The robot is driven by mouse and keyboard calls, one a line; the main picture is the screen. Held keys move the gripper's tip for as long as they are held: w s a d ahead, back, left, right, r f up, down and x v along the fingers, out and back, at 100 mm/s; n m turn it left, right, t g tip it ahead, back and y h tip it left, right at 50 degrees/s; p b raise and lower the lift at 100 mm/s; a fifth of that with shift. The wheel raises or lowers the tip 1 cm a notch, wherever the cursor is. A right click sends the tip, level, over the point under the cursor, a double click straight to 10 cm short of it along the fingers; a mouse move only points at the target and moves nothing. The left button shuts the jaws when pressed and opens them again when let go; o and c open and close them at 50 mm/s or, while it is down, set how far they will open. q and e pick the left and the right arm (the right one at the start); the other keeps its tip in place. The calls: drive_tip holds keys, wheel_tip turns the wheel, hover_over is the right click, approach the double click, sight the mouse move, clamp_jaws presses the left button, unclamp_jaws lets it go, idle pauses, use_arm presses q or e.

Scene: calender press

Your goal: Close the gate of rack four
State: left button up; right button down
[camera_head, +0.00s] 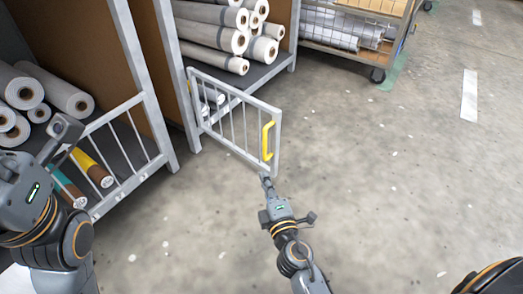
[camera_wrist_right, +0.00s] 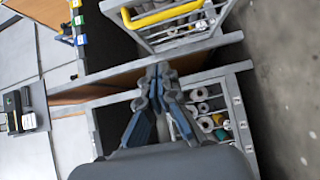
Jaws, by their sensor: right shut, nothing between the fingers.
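A grey barred gate (camera_head: 232,118) with a yellow handle (camera_head: 267,141) stands swung out from the rack with white rolls (camera_head: 215,35). No rack number is readable. My right gripper (camera_head: 266,181) is shut and empty, just below the gate's free lower corner in the head view. Whether it touches the gate cannot be told. In the right wrist view the shut fingers (camera_wrist_right: 158,72) point towards the gate (camera_wrist_right: 190,38), with the yellow handle (camera_wrist_right: 163,14) at the top. My left gripper (camera_head: 58,138) shows only in part at the left; its fingers are unclear.
Another rack (camera_head: 165,140) at the left holds rolls (camera_head: 60,92) behind a barred front (camera_head: 125,150). A wheeled cart (camera_head: 365,52) stands at the back. The floor (camera_head: 400,190) to the right is clear. Coloured tags (camera_wrist_right: 79,22) show in the right wrist view.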

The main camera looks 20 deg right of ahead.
approach(265, 149)
drive_tip(key=w+a+r, duration=0.3)
drive_tip(key=w+a, duration=0.1)
drive_tip(key=shift+w+d+p, duration=0.4)
drive_tip(key=shift+w+d, duration=1.05)
drive_tip(key=shift+d, duration=0.05)
drive_tip(key=shift+d, duration=0.1)
